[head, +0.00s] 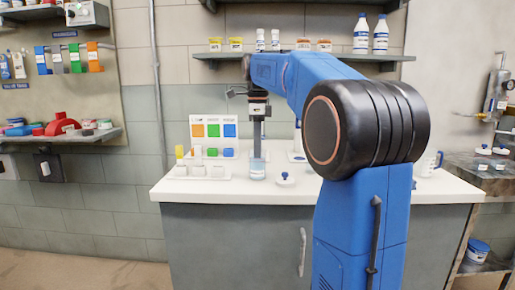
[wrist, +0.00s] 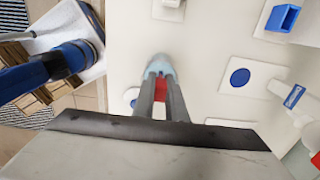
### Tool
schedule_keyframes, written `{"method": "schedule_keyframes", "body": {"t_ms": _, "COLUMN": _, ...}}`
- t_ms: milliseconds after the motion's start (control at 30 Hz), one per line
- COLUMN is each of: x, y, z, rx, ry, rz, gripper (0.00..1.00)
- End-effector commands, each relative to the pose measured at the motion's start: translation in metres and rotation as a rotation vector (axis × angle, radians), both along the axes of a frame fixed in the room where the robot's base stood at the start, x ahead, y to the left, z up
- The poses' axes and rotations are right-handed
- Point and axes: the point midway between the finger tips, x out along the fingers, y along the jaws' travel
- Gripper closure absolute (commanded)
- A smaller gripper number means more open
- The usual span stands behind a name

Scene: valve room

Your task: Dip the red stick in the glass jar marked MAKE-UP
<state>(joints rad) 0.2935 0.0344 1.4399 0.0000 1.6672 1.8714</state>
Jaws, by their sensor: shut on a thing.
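My gripper (wrist: 160,88) is shut on the red stick (wrist: 161,94), which shows as a patch of red between the two fingers in the wrist view. The fingers point down at a small glass jar (wrist: 158,64) with pale blue contents. In the head view the jar (head: 257,172) stands on the white counter, directly below my gripper (head: 257,150). The stick's lower end is hidden, so I cannot tell how deep it is in the jar. Any marking on the jar is too small to read.
Left of the jar stands a rack (head: 203,172) with a yellow piece, behind it a colour chart (head: 214,130) with orange, blue and green squares. A blue-knobbed lid (head: 285,180) lies just right of the jar. The counter's front edge (head: 230,199) is clear. A bottle shelf (head: 300,55) hangs above.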

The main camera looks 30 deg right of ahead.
Motion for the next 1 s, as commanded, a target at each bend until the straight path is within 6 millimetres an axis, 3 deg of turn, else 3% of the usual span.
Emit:
{"method": "schedule_keyframes", "body": {"t_ms": 567, "x": 0.0, "y": 0.0, "z": 0.001, "rx": 0.0, "ry": 0.0, "rz": 0.0, "gripper": 1.0}}
{"method": "schedule_keyframes", "body": {"t_ms": 1000, "x": 0.0, "y": 0.0, "z": 0.025, "rx": -0.001, "ry": -0.001, "rz": 0.0, "gripper": 1.0}}
